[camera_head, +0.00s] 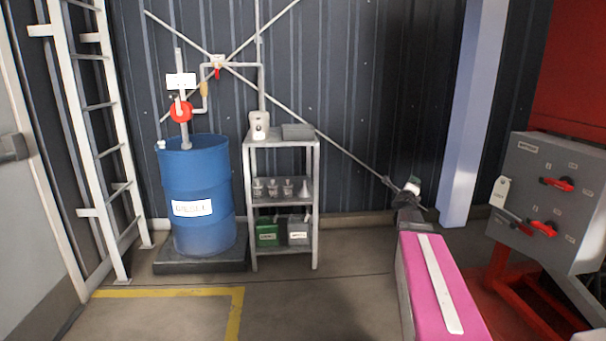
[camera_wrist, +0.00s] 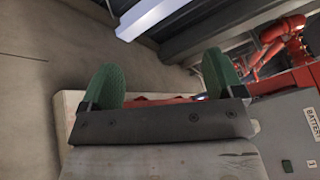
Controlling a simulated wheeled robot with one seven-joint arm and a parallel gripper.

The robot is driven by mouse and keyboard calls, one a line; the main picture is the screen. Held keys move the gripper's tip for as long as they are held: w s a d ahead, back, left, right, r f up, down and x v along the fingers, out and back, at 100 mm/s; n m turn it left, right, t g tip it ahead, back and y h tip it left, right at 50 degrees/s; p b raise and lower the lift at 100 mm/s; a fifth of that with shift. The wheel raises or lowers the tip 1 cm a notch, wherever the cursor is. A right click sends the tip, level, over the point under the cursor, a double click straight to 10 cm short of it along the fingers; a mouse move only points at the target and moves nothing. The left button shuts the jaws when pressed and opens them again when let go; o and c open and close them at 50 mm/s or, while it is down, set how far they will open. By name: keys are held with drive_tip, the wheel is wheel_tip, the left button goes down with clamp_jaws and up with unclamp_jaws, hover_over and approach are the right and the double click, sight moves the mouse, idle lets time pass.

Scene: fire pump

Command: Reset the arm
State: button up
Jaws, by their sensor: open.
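My gripper (camera_wrist: 160,75) shows in the wrist view with two green fingers spread apart and nothing between them. A dark bracket with screws and a pale worn body lie below the fingers. In the head view, my arm reaches forward from the lower right as a pink link with a white strip. Its far end, dark with a small pale and green tip (camera_head: 413,186), is in front of the dark corrugated wall. The fingers are too small there to make out.
A blue drum (camera_head: 197,190) stands on a dark pallet at left, beside a grey shelf (camera_head: 283,182) with bottles and cans. A grey control box (camera_head: 550,200) with red handles stands at right. A ladder (camera_head: 98,130) is at far left. The middle floor is clear.

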drive_tip(key=s+a+f+n+g+y, duration=0.3)
drive_tip(key=s+a+f+n+y, duration=0.15)
drive_tip(key=a+f+n, duration=0.5)
drive_tip(key=s+a+f+n+g+y, duration=0.45)
drive_tip(key=a+f+n, duration=0.35)
drive_tip(key=a, duration=0.2)
drive_tip(key=s+a+f+n+g, duration=0.1)
drive_tip(key=s+f+n+g, duration=0.3)
drive_tip(key=s, duration=0.5)
drive_tip(key=s+a+f+n+g+h, duration=0.1)
drive_tip(key=s+a+f+n+g, duration=0.1)
drive_tip(key=s+f+n+g, duration=0.3)
drive_tip(key=s+f+n, duration=0.1)
drive_tip(key=s, duration=0.3)
drive_tip(key=shift+f+h, duration=0.3)
drive_tip(key=shift+a, duration=0.1)
